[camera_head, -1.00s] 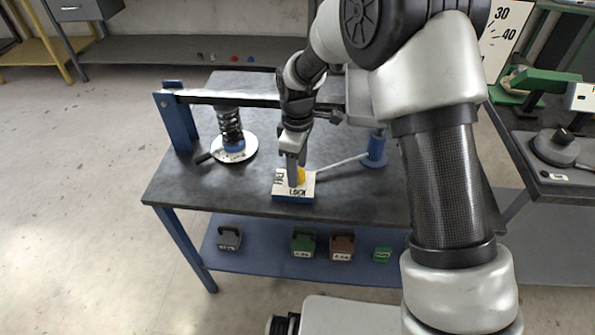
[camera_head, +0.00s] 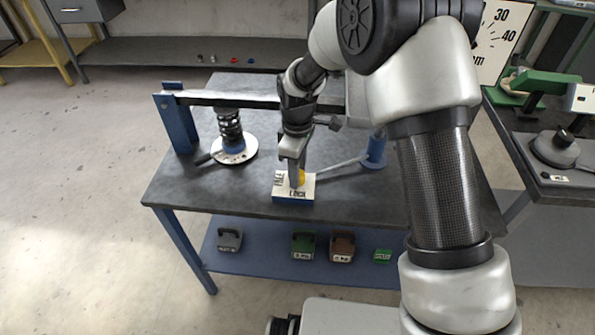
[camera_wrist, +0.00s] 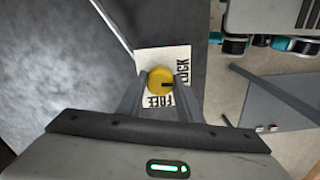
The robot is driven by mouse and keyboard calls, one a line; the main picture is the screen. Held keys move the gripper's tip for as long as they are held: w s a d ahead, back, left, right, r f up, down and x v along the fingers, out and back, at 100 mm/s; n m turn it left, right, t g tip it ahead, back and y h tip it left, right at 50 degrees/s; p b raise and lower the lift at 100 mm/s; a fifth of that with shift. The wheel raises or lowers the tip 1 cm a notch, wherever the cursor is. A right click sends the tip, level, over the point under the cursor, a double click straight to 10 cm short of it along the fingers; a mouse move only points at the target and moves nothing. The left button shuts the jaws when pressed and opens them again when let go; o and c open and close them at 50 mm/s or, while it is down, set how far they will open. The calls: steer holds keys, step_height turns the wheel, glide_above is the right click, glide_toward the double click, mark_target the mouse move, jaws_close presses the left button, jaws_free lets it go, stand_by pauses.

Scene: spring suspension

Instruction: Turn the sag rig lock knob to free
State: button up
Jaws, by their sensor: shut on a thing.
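The lock knob (camera_wrist: 157,76) is round and yellow, with a short dark mark that points right, toward the word LOCK, in the wrist view. It sits on a small block (camera_head: 292,200) with a white top and blue sides, marked FREE and LOCK. In the head view the knob (camera_head: 301,177) is partly hidden by my gripper (camera_head: 296,182). My gripper points down and is shut on the knob, one finger on each side in the wrist view (camera_wrist: 160,86). The sag rig's coil spring (camera_head: 230,125) stands on a round white plate (camera_head: 235,156) to the left.
A long grey bar (camera_head: 235,98) crosses behind my gripper from a blue post (camera_head: 177,125). A thin lever runs right of the block to a blue stand (camera_head: 375,152). The dark tabletop (camera_head: 230,190) is clear left of the block. Several weights sit on the lower shelf (camera_head: 270,262).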

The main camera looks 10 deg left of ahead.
steer(key=m, duration=0.8)
steer(key=shift+m, duration=0.4)
steer(key=m, duration=0.4)
steer(key=shift+m, duration=0.3)
steer(key=shift+m+p, duration=0.45)
steer(key=shift+m, duration=1.55)
steer(key=o, duration=1)
steer(key=shift+o, duration=0.2)
